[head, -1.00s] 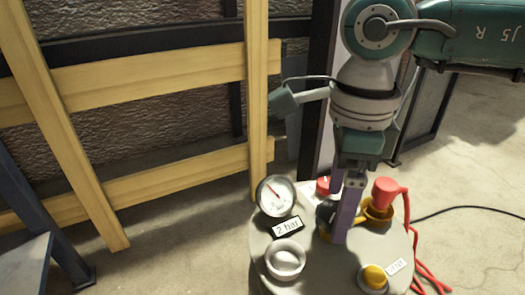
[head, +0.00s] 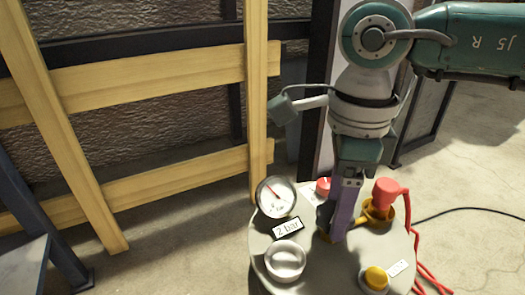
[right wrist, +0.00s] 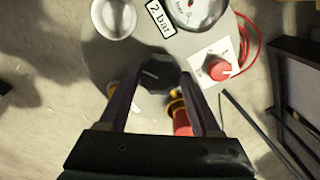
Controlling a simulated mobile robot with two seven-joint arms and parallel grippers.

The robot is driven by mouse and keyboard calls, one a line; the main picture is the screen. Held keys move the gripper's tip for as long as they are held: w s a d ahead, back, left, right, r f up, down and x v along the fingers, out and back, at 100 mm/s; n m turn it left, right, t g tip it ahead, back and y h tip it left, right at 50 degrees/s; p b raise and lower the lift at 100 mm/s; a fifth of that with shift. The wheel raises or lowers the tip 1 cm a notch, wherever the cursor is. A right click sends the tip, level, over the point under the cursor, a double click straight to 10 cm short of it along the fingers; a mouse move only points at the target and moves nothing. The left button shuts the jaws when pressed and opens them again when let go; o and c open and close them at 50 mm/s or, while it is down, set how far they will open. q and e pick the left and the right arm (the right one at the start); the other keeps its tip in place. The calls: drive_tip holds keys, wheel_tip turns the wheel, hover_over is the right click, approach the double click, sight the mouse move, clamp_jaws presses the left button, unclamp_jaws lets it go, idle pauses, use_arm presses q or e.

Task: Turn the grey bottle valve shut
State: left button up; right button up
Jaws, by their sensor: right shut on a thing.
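The grey bottle valve (right wrist: 152,73) is a dark, many-sided knob with a pale line on its top, seen between my fingers in the right wrist view. In the head view, only a dark edge of it (head: 324,214) shows, mostly hidden by my gripper. My right gripper (head: 338,222) points down with purple fingers. In the right wrist view, its fingers (right wrist: 161,76) stand on both sides of the valve, shut on it. My left gripper is not in view.
A round grey top (head: 318,270) carries a 2 bar gauge (head: 276,197), a clear round cup (head: 286,261), a yellow button (head: 376,278), a red knob (right wrist: 221,70) and a red plug (head: 386,191) with cables. A wooden lath frame (head: 150,77) stands at the left.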

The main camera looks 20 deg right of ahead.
drive_tip(key=shift+c, duration=1.2)
